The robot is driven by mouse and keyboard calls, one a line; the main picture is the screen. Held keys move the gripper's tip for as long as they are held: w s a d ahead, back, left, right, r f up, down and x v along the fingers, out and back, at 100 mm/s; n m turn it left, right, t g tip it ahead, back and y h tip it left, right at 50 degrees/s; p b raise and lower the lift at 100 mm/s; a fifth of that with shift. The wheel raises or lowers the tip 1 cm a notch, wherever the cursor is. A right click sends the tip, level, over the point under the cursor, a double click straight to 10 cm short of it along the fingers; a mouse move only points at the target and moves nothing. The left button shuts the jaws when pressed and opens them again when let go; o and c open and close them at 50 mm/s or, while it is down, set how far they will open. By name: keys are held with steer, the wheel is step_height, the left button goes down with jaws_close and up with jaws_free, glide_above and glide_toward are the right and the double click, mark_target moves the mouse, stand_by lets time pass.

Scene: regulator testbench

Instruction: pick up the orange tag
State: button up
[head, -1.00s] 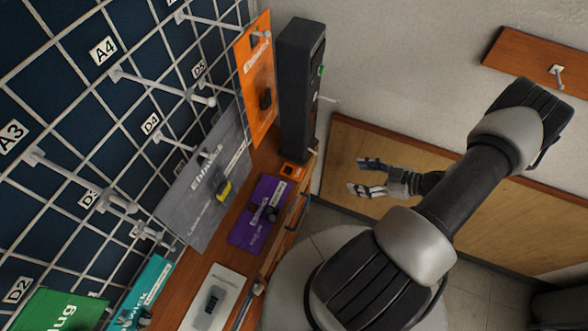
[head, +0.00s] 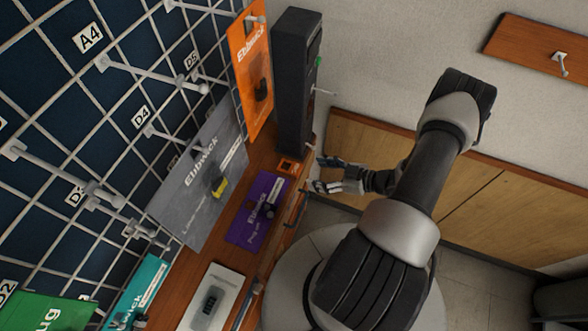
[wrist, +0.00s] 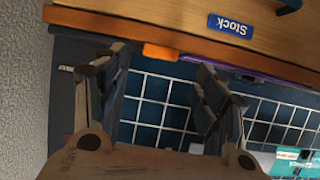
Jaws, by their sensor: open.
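A small orange tag (head: 289,166) with a dark patch lies on the wooden shelf at the foot of a black upright device. In the wrist view the orange tag (wrist: 160,52) shows as a small piece at the shelf's edge, between the fingertips in the picture. My gripper (head: 318,173) is open and empty, just right of the tag and the shelf edge in the head view, with its fingers pointing left towards it. In the wrist view my gripper's (wrist: 165,62) fingers are spread, apart from the tag.
The black device (head: 296,85) stands behind the tag. A purple package (head: 258,210) and a white package (head: 211,298) lie along the shelf (head: 187,275). Grey (head: 200,180) and orange (head: 252,75) packages stand by the wire grid, whose hooks stick out. Free floor lies right of the shelf.

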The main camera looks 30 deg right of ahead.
mark_target(298, 170)
steer(key=b+x, duration=0.1)
steer(key=x, duration=0.3)
steer(key=shift+w+a+f, duration=0.2)
steer(key=shift+w+f, duration=0.05)
steer(key=c, duration=1.1)
steer(key=shift+s+r+p, duration=0.2)
steer(key=shift+r+p, duration=0.1)
steer(key=shift+r, duration=0.2)
step_height(298, 170, up, 7)
steer(key=p, duration=0.2)
steer(key=s+p, duration=0.1)
steer(key=s, duration=1.2)
steer(key=s+f+p, duration=0.1)
steer(key=s, duration=0.5)
steer(key=shift+s+a+p, duration=0.25)
steer(key=shift+s+p, duration=0.05)
